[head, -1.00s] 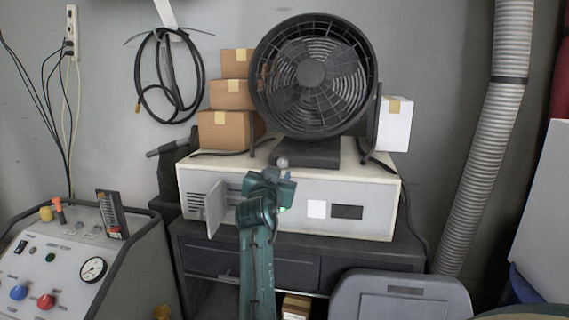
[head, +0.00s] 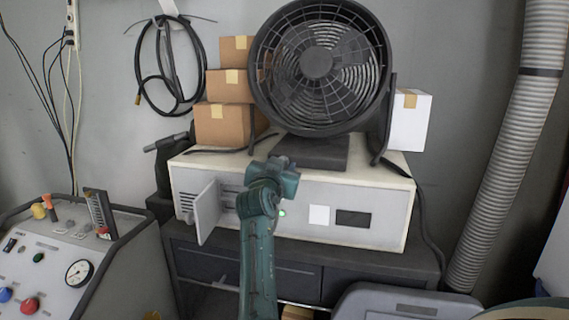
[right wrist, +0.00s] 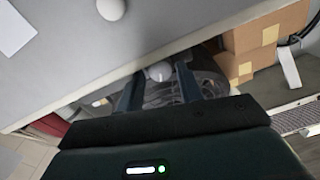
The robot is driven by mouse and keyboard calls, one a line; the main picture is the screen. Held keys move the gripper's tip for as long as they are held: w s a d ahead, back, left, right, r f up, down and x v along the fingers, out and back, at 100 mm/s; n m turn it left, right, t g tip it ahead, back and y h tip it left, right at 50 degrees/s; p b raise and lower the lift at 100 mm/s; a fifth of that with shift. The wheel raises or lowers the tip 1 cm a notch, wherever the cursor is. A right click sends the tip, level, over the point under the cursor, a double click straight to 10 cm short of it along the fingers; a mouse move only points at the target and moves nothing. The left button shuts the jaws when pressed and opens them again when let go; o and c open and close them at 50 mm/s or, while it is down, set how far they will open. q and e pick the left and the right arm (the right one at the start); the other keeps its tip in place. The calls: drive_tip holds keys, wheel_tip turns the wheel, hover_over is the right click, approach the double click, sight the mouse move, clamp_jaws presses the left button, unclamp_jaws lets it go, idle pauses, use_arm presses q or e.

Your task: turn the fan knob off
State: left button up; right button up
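The black fan (head: 317,63) stands on the cream-topped cabinet (head: 385,182). A round pale knob (right wrist: 160,73) shows in the right wrist view, between my right gripper's fingertips, with the dark fan behind it. My right gripper (right wrist: 158,78) is open, one finger on each side of this knob; I cannot tell whether either finger touches it. In the head view my right gripper (head: 277,168) is at the cabinet's front top edge, before the fan base, and hides the knob. A second pale knob (right wrist: 111,8) sits on the cabinet's front panel. My left gripper is not in view.
Cardboard boxes (head: 222,125) stand left of the fan and a white box (head: 409,120) right of it. A small panel door (head: 208,212) hangs open left of my arm. A control console (head: 70,255) is at the lower left.

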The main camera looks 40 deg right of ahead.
drive_tip(key=shift+w+d, duration=0.25)
drive_tip(key=shift+w, duration=0.05)
drive_tip(key=shift+c, duration=0.5)
